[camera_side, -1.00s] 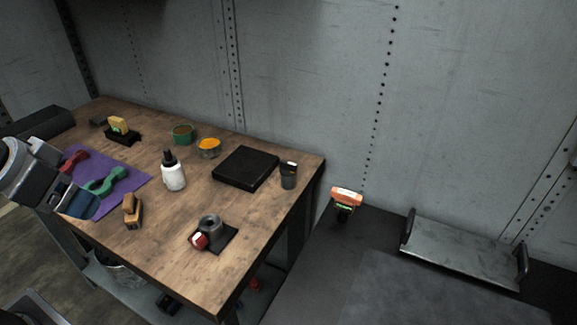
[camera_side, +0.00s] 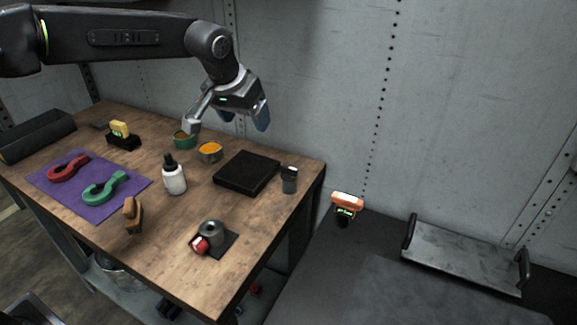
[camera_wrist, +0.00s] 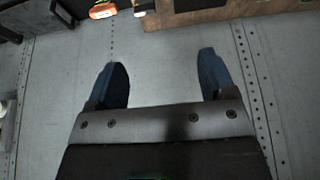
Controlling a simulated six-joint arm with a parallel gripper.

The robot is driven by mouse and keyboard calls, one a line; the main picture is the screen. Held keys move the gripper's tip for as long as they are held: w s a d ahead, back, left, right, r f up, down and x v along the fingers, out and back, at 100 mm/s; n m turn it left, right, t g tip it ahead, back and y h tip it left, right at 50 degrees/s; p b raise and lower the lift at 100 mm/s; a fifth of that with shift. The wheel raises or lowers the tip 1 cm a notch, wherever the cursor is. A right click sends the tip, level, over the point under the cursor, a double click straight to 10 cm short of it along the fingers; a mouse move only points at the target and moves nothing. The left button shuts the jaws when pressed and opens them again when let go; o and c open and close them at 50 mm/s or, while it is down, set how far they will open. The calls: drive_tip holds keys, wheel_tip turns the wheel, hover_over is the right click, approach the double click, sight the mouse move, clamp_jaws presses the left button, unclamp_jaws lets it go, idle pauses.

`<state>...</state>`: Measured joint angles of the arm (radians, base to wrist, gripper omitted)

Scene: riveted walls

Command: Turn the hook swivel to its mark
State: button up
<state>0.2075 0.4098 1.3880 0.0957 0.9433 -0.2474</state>
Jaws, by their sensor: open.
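A red hook-shaped piece (camera_side: 68,168) and a green one (camera_side: 103,188) lie on a purple mat (camera_side: 88,209) at the table's left. A grey cylindrical fitting with a red end (camera_side: 211,233) stands on a small black plate near the front edge. I cannot tell which of these is the hook swivel, and no mark is clear. My gripper (camera_side: 227,122) is open and empty, above the back of the table over the green and orange tins. In the wrist view my gripper's (camera_wrist: 163,65) blue fingers stand apart with only wall between them.
On the wooden table (camera_side: 150,255) are a white bottle (camera_side: 174,180), a brown brush-like block (camera_side: 133,216), a black flat box (camera_side: 246,172), a dark cup (camera_side: 289,182), an orange tin (camera_side: 210,153) and a green tin (camera_side: 184,140). An orange device (camera_side: 346,203) sits on the dark bench at right.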

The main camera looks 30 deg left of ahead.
approach(289, 167)
drive_tip(key=x, duration=0.9)
drive_tip(key=shift+f, duration=0.1)
drive_tip(key=shift+c, duration=0.4)
drive_tip(key=c, duration=0.9)
drive_tip(key=shift+o, duration=0.2)
